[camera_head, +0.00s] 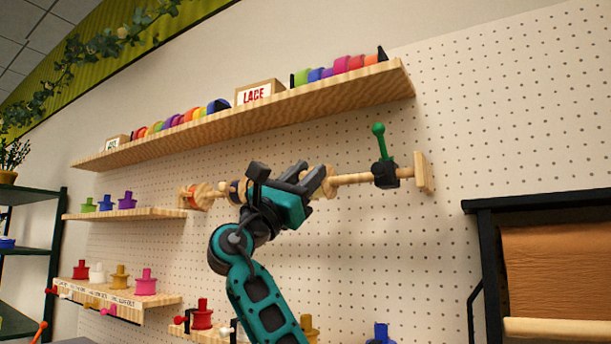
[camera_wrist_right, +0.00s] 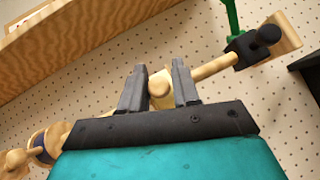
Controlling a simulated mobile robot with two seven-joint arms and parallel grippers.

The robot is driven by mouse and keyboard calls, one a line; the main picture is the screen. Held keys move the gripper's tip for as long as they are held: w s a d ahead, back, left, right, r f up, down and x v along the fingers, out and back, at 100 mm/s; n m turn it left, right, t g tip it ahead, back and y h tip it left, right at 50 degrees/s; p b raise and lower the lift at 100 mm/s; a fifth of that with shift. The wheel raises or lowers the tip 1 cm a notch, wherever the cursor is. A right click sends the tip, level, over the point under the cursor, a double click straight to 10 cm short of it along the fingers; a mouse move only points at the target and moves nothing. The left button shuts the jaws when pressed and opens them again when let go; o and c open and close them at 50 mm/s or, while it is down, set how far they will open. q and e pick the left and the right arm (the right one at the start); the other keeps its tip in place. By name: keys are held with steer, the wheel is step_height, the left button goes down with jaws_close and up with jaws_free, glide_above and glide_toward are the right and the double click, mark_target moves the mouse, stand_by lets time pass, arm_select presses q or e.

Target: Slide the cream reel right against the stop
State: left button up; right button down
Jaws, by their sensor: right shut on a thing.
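The cream reel (camera_head: 329,184) sits on a horizontal wooden rod (camera_head: 352,178) on the pegboard wall. My right gripper (camera_head: 300,177) is shut on it. In the right wrist view its pale knob (camera_wrist_right: 160,88) shows between the two fingers (camera_wrist_right: 160,76); the rest is mostly hidden. The stop is a black block (camera_head: 385,174) with a green handle (camera_head: 378,140), near the rod's right end. Bare rod shows between the reel and the stop, so they are apart. The stop also shows in the right wrist view (camera_wrist_right: 245,52). My left gripper is out of view.
A navy-banded reel (camera_head: 235,191) and a reddish one (camera_head: 197,195) are on the rod to the left. A long shelf (camera_head: 250,117) with ribbon rolls runs above. A wooden end plate (camera_head: 423,172) closes the rod's right end. Brown paper (camera_head: 555,265) hangs at right.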

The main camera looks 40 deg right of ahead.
mark_target(329, 172)
steer(key=shift+s+f, duration=0.15)
steer(key=s+b, duration=0.1)
steer(key=s, duration=0.1)
steer(key=s+d+b, duration=0.1)
steer(key=s, duration=0.1)
steer(key=shift+d, duration=0.1)
steer(key=c, duration=1)
jaws_free()
steer(key=shift+o, duration=0.2)
